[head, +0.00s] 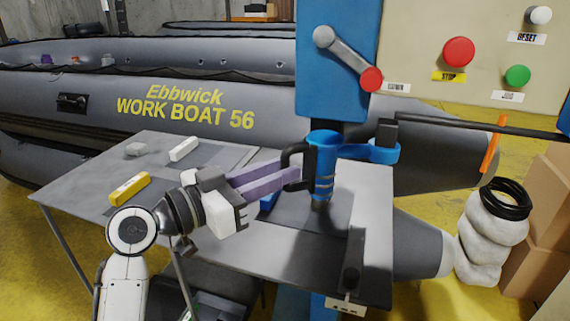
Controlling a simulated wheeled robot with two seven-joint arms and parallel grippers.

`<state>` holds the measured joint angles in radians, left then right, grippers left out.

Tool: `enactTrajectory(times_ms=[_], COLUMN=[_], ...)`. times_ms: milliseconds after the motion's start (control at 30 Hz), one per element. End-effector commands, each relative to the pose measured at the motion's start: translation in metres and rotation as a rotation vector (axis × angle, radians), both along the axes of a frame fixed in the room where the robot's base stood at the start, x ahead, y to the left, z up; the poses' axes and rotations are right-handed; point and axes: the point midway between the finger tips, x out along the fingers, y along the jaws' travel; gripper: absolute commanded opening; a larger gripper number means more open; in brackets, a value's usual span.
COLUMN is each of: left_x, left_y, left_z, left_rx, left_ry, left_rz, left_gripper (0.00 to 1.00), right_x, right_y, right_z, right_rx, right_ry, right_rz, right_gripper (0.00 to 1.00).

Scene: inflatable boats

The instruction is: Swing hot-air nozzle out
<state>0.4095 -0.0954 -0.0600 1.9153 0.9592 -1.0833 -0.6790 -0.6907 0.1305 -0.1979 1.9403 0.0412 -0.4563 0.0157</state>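The hot-air nozzle unit (322,170) is a blue upright cylinder with a dark tip, at the centre of the head view. It hangs from a blue swing arm (375,152) over the grey work table. A black loop handle (287,157) sticks out from its left side. My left gripper (297,178) comes in from the left, its purple fingers reaching the handle. The fingers lie close together, and the handle and nozzle partly hide their tips. I cannot tell whether they are closed on the handle. My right gripper is not in view.
A blue machine column (337,60) carries a red-knobbed lever (371,79) and a panel with red and green buttons. A black rod (470,124) runs right. A yellow block (130,188) and pale blocks lie on the table (90,190). A grey boat (200,95) stands behind.

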Motion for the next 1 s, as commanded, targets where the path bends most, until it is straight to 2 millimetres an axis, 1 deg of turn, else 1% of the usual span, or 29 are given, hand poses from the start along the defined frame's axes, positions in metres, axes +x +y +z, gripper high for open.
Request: enactTrajectory(times_ms=[33,200,467,567,600,867,1000], left_x=[0.0041,0.0106,0.0113,0.0113,0.0112,0.0114,0.0129], left_y=[-0.0053,-0.0136,-0.0143,-0.0142,-0.0141,-0.0135,-0.0093], left_z=[0.0016,-0.0001,-0.0006,-0.0006,-0.0006,-0.0006,0.0001], left_rx=[-0.003,0.0,0.001,0.001,0.001,0.001,0.002], left_ry=[0.0,0.001,0.001,0.001,0.001,0.001,-0.001], left_rz=[0.0,0.0,0.001,0.001,0.001,0.004,0.033], left_gripper=[0.22,0.22,0.22,0.06,0.0,0.0,0.0], right_x=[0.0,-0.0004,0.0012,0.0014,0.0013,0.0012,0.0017], right_y=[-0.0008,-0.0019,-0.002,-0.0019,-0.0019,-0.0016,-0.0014], right_z=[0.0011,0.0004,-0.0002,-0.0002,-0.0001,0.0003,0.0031], right_rx=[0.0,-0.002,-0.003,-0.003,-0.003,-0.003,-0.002], right_ry=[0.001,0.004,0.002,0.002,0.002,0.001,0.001], right_rz=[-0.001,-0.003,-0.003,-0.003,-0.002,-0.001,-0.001], right_gripper=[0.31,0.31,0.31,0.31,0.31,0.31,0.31])
